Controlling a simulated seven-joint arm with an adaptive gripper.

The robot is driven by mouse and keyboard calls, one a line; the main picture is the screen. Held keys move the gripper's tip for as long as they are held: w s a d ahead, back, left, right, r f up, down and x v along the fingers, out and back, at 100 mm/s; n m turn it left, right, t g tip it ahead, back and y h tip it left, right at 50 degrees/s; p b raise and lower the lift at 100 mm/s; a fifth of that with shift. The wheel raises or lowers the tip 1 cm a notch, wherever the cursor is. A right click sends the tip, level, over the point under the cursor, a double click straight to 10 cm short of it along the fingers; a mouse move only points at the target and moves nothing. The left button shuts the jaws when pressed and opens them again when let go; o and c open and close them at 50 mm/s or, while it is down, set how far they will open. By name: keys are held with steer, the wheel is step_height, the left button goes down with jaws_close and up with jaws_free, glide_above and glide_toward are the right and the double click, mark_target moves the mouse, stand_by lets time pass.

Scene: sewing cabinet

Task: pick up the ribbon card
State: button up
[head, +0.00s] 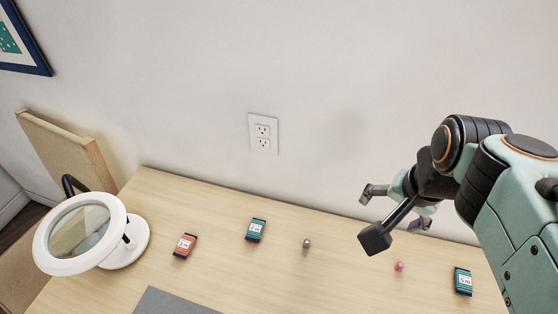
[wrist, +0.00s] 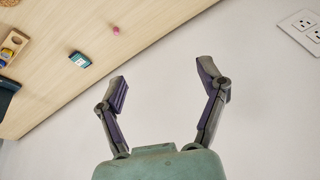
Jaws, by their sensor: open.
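Three small cards that look alike in shape lie flat on the wooden table, and I cannot tell for sure which is the ribbon card. One is orange-red (head: 185,246) at the left, one is teal (head: 256,230) left of the middle, and another teal card (head: 463,281) lies at the right. A teal card also shows in the wrist view (wrist: 80,59). My gripper (head: 370,217) is open and empty, raised near the wall above the table's back edge. In the wrist view its fingers (wrist: 163,82) are spread apart with only wall between them.
A small silver piece (head: 307,243) and a pink one (head: 399,266) stand on the table (head: 336,280). A white ring magnifier lamp (head: 124,258) stands at the left, near a grey mat (head: 172,302). A wooden tray (wrist: 14,44) shows in the wrist view. The wall rises behind the table.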

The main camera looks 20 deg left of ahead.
steer(key=w+a+f, duration=0.2)
steer(key=w+a, duration=0.4)
steer(key=w, duration=0.3)
steer(key=n+g, duration=0.4)
glide_above(254, 232)
steer(key=shift+h, duration=0.3)
step_height(254, 232, down, 24)
steer(key=shift+w+r, duration=0.1)
steer(key=shift+a+f, duration=0.1)
steer(key=shift+f, duration=0.2)
step_height(254, 232, down, 6)
steer(key=shift+r, duration=0.15)
steer(key=c, duration=0.9)
